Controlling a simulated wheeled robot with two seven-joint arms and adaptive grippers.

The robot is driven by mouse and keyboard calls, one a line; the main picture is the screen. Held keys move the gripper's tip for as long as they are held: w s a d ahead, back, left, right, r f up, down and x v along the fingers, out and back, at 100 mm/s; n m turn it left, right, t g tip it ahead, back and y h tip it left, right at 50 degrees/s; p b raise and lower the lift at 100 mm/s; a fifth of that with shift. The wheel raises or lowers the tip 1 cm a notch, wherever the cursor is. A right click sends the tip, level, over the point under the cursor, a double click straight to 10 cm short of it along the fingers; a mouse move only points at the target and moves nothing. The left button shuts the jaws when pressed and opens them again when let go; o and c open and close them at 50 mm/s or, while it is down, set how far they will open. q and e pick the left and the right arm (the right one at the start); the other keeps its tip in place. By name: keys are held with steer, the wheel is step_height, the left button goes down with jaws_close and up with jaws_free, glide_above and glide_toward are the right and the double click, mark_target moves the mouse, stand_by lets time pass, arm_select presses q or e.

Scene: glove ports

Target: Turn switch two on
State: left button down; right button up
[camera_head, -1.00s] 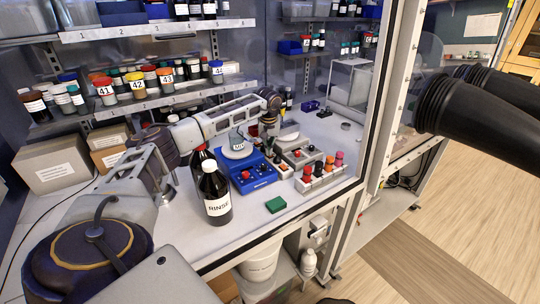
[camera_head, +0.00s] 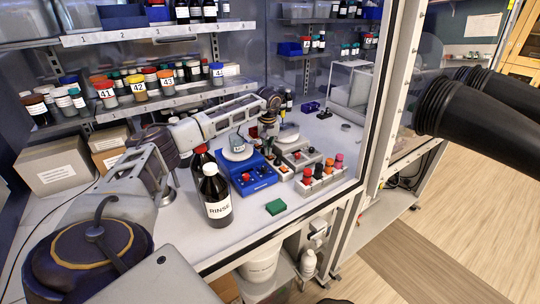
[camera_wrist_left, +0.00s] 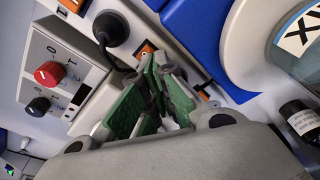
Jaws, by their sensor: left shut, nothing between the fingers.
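My left gripper (camera_head: 268,132) reaches in over the bench behind the blue two-knob unit. In the left wrist view its green-padded fingers (camera_wrist_left: 150,98) are shut and empty. Beyond the fingertips is a pale strip with orange switch-like pieces, one (camera_wrist_left: 147,50) just past the tips. The fingers partly hide the strip, and I cannot read a switch number or tell contact. A black round plug or knob (camera_wrist_left: 110,28) with a cord sits beside it. A grey control box (camera_wrist_left: 62,62) with a red knob (camera_wrist_left: 48,73) and a black knob (camera_wrist_left: 38,106) is at left. My right gripper is not in view.
Rinse bottles (camera_head: 215,195) stand in front of my left arm. The blue unit (camera_head: 251,178) and a rack of colored-cap vials (camera_head: 320,175) crowd the bench. Shelves (camera_head: 160,102) of jars are behind.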

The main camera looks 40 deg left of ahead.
arm_select(q)
steer(key=shift+d+r+p, duration=0.1)
steer(key=shift+r+p, duration=0.4)
steer(key=shift+r, duration=0.35)
steer(key=shift+r+p, duration=0.8)
steer(key=shift+r, duration=0.2)
steer(key=shift+r+p, duration=0.5)
steer(key=shift+r, duration=0.4)
steer(key=shift+p, duration=0.3)
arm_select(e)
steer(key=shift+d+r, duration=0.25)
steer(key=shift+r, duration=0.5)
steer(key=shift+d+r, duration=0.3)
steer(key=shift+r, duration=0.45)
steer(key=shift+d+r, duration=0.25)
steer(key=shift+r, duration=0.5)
